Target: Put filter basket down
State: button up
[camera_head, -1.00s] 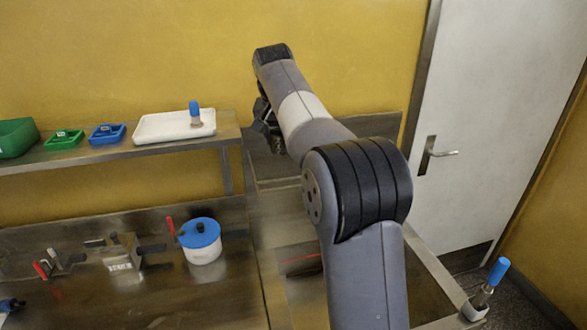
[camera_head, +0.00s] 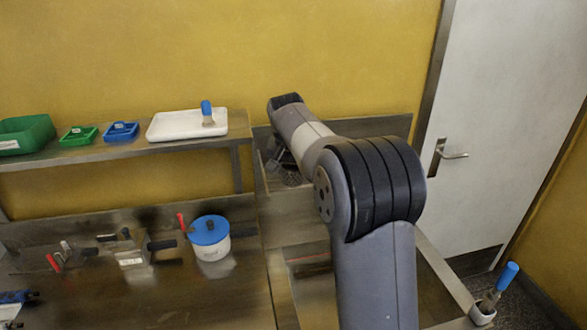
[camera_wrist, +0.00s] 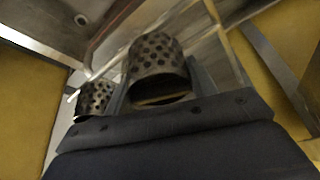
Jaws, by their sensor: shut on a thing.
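The filter basket (camera_wrist: 158,58) is a dark metal cylinder with rows of round holes, large in the middle of the wrist view. My gripper (camera_wrist: 160,86) is shut on it. A second perforated piece (camera_wrist: 94,97) shows to its left, beyond a finger; I cannot tell whether it is part of the same basket. In the head view my gripper (camera_head: 277,158) is past the end of my forearm, low in front of the back wall, with the dark basket (camera_head: 291,179) just under it. The arm hides part of this area.
A steel sink or basin (camera_head: 310,262) lies below my arm. At left, a bench holds a blue-lidded white pot (camera_head: 210,240) and metal tools. The shelf (camera_head: 60,160) carries a white tray (camera_head: 172,125) and coloured bins. A brush holder (camera_head: 482,317) stands at right near the door.

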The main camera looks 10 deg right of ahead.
jog(key=shift+f, duration=0.15)
jog(key=o, duration=1.2)
jog(key=shift+r, duration=0.3)
jog(key=b+v, duration=0.2)
jog(key=v, duration=1)
jog(key=shift+f, duration=0.2)
jog(key=p+x, duration=0.2)
jog(key=x, duration=0.9)
jog(key=shift+w+d+f, duration=0.1)
jog(key=shift+w+f, duration=0.15)
jog(key=shift+r, duration=1.35)
